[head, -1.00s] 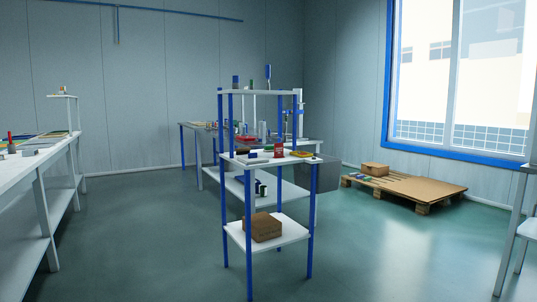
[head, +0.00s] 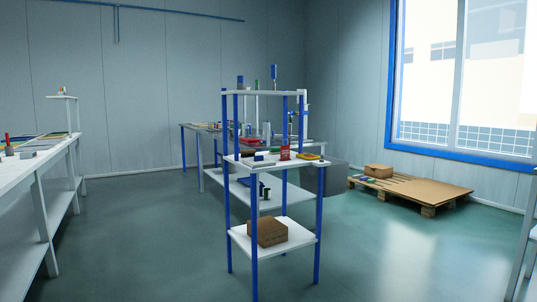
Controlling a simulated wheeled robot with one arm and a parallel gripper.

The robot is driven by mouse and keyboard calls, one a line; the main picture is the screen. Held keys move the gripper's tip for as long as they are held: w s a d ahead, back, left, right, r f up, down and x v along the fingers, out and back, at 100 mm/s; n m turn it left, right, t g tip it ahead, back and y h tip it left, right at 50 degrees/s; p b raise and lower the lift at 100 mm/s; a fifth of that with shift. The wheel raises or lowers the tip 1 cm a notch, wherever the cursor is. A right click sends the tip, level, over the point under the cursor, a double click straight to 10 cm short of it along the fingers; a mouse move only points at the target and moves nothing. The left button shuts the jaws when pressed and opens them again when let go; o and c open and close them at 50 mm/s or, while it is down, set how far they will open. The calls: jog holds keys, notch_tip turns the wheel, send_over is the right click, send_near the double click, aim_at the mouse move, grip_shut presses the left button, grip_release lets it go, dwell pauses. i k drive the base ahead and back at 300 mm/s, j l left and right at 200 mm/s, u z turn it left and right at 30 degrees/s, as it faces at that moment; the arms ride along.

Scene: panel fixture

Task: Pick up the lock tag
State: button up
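I cannot pick out the lock tag for certain. A small red item (head: 285,153) stands on the middle shelf of the blue-posted rack, and it is too small to tell whether it is the tag. Next to it, on the left, are small blue and dark items (head: 259,157). A yellow piece (head: 308,157) lies to its right. My gripper is not in view.
The blue-posted rack (head: 239,235) stands in mid-room, with a brown box (head: 268,231) on its bottom shelf. A long bench (head: 20,178) runs along the left. A pallet (head: 428,192) lies near the window. Open floor (head: 150,240) lies between bench and rack.

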aim_at(284, 149)
jog(key=i+j, duration=0.7)
jog(key=i, duration=0.15)
jog(key=i+j, duration=0.75)
jog(key=i+j+u, duration=0.05)
